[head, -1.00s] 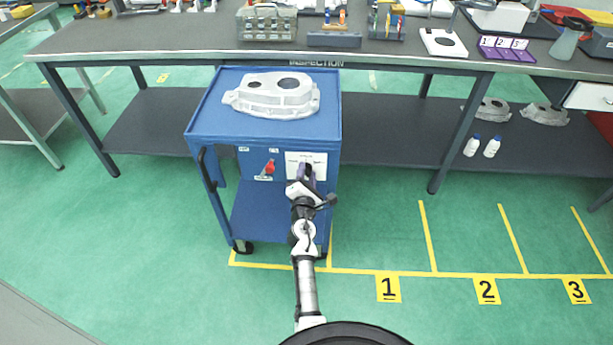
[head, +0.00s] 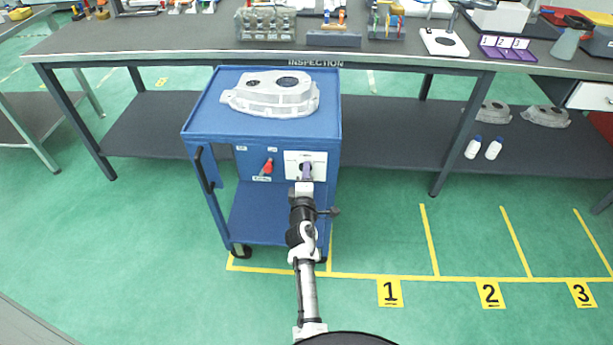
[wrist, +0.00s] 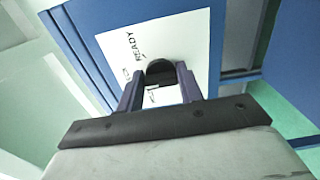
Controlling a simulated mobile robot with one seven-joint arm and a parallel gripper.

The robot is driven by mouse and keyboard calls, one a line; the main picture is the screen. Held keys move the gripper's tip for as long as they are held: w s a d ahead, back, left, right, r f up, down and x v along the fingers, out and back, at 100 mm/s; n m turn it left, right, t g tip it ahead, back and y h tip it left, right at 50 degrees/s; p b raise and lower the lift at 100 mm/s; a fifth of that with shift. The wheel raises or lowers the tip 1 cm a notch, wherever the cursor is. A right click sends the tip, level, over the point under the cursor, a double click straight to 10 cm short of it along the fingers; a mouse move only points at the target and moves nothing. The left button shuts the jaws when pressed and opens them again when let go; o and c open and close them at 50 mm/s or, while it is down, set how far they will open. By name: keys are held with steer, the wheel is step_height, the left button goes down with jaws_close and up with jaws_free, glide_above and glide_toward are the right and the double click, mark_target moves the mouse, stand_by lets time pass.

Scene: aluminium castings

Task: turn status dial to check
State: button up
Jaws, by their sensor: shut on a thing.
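The status dial (wrist: 160,71) is a dark round knob on a white label plate (wrist: 185,42) on the blue cart's side. In the wrist view the word READY shows on the plate; other lettering is too small or hidden to read. My gripper (wrist: 162,88) has its two purple fingers on either side of the dial and is shut on it. In the head view my gripper (head: 307,173) reaches the white plate (head: 318,159) from the front and covers most of the dial. Where the dial's pointer stands cannot be told.
The blue cart (head: 208,128) carries a grey casting (head: 275,97) on top. A red-handled switch (head: 267,167) sits left of the plate. The inspection bench (head: 190,52) stands behind. Green floor is open in front, with yellow numbered bays at right.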

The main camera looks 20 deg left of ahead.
steer(key=shift+w+r, duration=0.1)
stand_by(0.3)
steer(key=o, duration=1)
steer(key=shift+s, duration=0.2)
